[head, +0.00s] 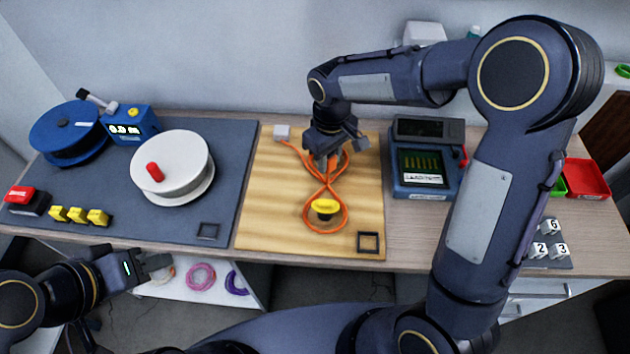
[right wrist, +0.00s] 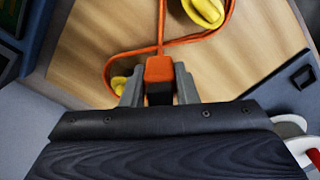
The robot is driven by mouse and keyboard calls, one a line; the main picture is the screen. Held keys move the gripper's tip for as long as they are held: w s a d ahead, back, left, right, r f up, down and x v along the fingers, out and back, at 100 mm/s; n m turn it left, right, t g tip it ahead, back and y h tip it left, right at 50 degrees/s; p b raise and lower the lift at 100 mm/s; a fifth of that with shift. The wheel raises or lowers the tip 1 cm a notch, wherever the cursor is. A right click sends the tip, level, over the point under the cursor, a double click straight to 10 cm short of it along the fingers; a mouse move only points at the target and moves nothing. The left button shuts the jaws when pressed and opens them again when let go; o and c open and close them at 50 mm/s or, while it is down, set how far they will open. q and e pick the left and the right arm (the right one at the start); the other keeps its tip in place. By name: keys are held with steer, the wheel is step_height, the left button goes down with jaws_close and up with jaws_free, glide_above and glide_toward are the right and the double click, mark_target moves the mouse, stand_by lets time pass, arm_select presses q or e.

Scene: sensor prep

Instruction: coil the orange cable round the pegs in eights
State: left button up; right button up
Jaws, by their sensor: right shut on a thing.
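The orange cable (head: 307,213) lies on the wooden board (head: 262,215) in a figure of eight, crossing between two yellow pegs. The near yellow peg (head: 325,207) stands inside the near loop and also shows at the top of the right wrist view (right wrist: 203,10). The far yellow peg (right wrist: 120,83) is hidden by my right gripper in the head view. My right gripper (head: 332,162) is shut on the orange cable's block-like end (right wrist: 159,69), above the far part of the board. My left gripper (head: 160,265) is open and empty, before the table's front edge.
A white connector box (head: 282,132) sits at the board's back left. A tester (head: 426,160) stands right of the board. A white reel (head: 172,165), blue reel (head: 68,132) and yellow blocks (head: 78,215) occupy the grey mat at left. A red bin (head: 587,178) is far right.

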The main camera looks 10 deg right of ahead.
steer(key=shift+r+p, duration=2)
steer(key=shift+r, duration=0.6)
steer(key=shift+f, duration=0.1)
